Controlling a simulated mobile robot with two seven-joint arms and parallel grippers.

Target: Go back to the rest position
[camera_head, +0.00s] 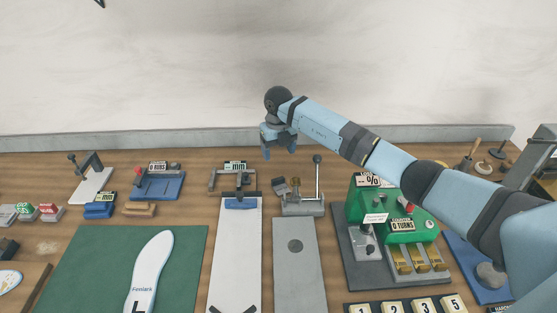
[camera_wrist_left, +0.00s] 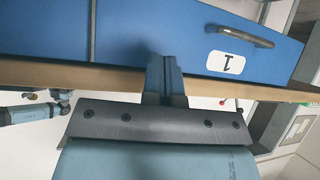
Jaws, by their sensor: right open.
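My right arm reaches in from the right in the head view. Its gripper (camera_head: 279,150) is open and empty, its fingers pointing down above the back of the workbench (camera_head: 225,165). It hangs above and behind the grey lever clamp (camera_head: 302,205), apart from it. My left gripper (camera_wrist_left: 165,78) shows only in the left wrist view. Its two blue fingers lie side by side with nothing visible between them, in front of the wooden bench edge (camera_wrist_left: 110,76) and a blue drawer front (camera_wrist_left: 230,30) labelled 1.
A white insole (camera_head: 150,270) lies on a green mat (camera_head: 190,255). White (camera_head: 235,260) and grey (camera_head: 297,270) boards lie beside it. A green counter device (camera_head: 405,225) stands below my right arm. Small fixtures line the back, before a pale wall (camera_head: 180,60).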

